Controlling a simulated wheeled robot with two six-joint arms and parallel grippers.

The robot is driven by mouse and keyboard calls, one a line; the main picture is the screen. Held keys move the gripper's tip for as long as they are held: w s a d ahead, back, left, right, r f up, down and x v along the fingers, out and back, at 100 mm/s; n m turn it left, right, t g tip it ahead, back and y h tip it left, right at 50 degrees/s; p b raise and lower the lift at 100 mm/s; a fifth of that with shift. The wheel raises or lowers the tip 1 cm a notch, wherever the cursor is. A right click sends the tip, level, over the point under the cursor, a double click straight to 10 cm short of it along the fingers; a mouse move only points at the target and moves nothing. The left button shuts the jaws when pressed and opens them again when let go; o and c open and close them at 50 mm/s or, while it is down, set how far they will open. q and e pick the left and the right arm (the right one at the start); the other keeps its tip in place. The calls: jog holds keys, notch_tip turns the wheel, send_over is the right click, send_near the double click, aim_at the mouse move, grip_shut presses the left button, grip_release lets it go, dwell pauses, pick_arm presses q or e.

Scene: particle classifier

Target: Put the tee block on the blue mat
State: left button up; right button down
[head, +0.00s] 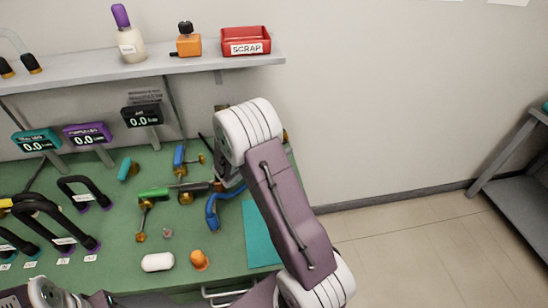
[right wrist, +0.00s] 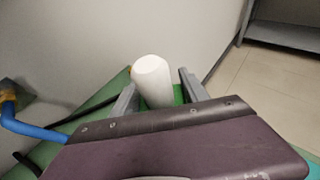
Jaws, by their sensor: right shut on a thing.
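In the right wrist view my right gripper (right wrist: 156,86) is shut on a white, round-ended block (right wrist: 152,72). Only its upper part shows, so I cannot tell whether it is the tee block. In the head view my right arm hides this gripper and the held block. The blue mat (head: 258,240) is a flat teal-blue sheet at the right end of the green table, partly covered by my right arm. My left gripper is not clearly in view; only parts of my left arm show at the bottom left.
On the green table (head: 115,225) lie a white capsule (head: 157,262), an orange piece (head: 200,260), a blue bent pipe (head: 212,212) and a green-handled valve (head: 153,193). Black handles stand at left. A shelf (head: 150,70) with a red scrap bin (head: 246,41) hangs above.

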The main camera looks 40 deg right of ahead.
jog(key=shift+w+a+f, duration=0.2)
jog(key=shift+w+f, duration=0.25)
jog(key=shift+w, duration=0.35)
jog(key=shift+f, duration=2)
jog(key=shift+f+b, duration=0.1)
jog(key=shift+b, duration=0.35)
jog(key=c, duration=0.6)
grip_release()
jog(key=shift+r, duration=0.2)
jog(key=p+v, duration=0.1)
jog(key=v, duration=1.1)
jog(key=shift+s, duration=0.1)
